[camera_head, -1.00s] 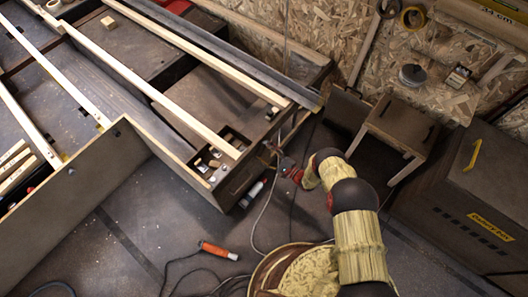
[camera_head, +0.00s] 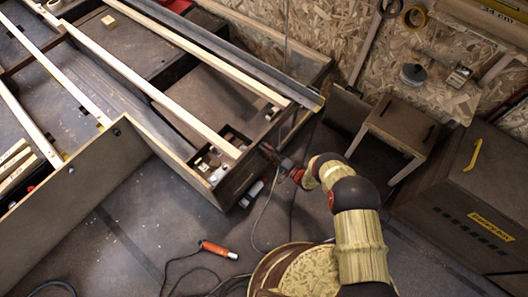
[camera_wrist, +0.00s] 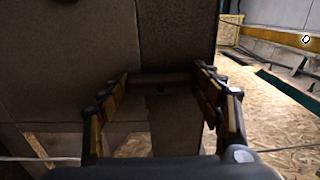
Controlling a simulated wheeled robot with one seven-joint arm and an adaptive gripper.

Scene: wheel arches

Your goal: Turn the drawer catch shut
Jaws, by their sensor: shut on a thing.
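The drawer front (camera_head: 238,184) is a dark panel at the near right corner of the wooden frame, in the head view. My gripper (camera_head: 268,149) is at the right end of this corner, close against the dark wood. In the wrist view my gripper (camera_wrist: 163,78) has a finger on each side of a small dark bar-like piece, which I take for the catch (camera_wrist: 160,79), in front of a brown panel (camera_wrist: 170,35). The fingers are shut on it. The catch is too small and dark in the head view to tell its angle.
A small stool (camera_head: 397,130) and a dark cabinet (camera_head: 470,190) stand to the right of my arm. An orange-handled tool (camera_head: 218,250) and cables lie on the floor. An open compartment (camera_head: 232,140) with small items is behind the drawer front.

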